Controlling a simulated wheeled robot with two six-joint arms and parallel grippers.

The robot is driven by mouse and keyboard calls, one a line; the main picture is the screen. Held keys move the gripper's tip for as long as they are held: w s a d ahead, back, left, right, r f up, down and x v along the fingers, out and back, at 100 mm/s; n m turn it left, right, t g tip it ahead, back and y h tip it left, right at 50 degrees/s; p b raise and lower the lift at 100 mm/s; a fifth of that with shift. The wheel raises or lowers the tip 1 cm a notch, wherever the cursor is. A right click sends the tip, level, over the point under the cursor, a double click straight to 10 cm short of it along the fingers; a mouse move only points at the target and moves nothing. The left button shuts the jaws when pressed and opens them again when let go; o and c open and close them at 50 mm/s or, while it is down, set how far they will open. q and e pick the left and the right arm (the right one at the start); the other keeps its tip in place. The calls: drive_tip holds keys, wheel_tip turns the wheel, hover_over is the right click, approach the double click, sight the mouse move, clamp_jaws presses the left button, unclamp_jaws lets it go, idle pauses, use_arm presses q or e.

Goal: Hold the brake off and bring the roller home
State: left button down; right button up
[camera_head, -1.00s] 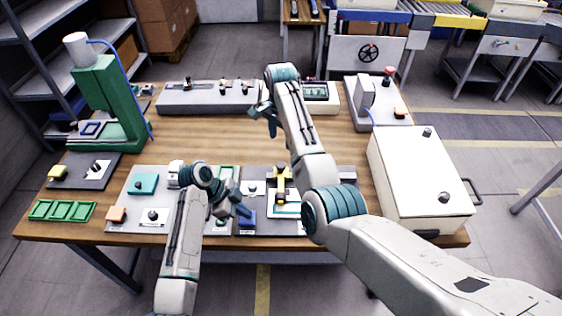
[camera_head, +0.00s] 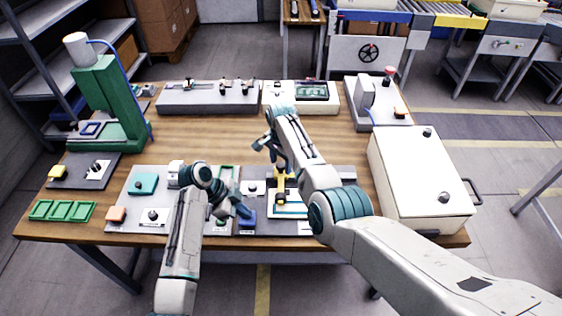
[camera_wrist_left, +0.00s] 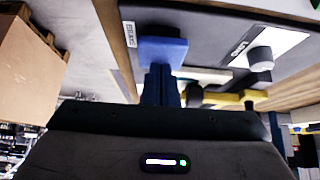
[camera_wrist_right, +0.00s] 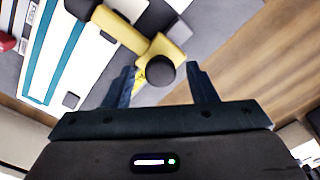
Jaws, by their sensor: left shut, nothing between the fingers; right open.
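A blue block (camera_head: 248,217) stands on the grey panel at the front of the table. In the left wrist view it (camera_wrist_left: 163,50) is straight ahead of my shut, empty left gripper (camera_wrist_left: 160,72); the fingertips appear to be against it. A yellow piece (camera_head: 284,186) with a dark round knob stands at a white plate with a teal stripe (camera_head: 290,210). I cannot tell which part is the roller. My open right gripper (camera_head: 284,163) is just above the yellow piece. In the right wrist view the yellow piece (camera_wrist_right: 164,52) lies ahead, its knob between the fingers (camera_wrist_right: 165,82).
A small knob on a white label (camera_wrist_left: 262,58) is close beside the blue block. A panel with teal and orange blocks (camera_head: 135,205) lies left, and a white box (camera_head: 415,175) stands right. The table's middle behind the panels is clear wood.

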drive_tip(key=shift+c, duration=0.4)
clamp_jaws()
drive_tip(key=d, duration=2.2)
use_arm(q)
drive_tip(key=shift+a+f, duration=0.1)
use_arm(e)
drive_tip(key=shift+d, duration=0.2)
drive_tip(key=shift+c, duration=0.9)
unclamp_jaws()
drive_tip(key=shift+d, duration=0.1)
drive_tip(key=shift+o, duration=1.3)
wheel_tip(320, 180, up, 12)
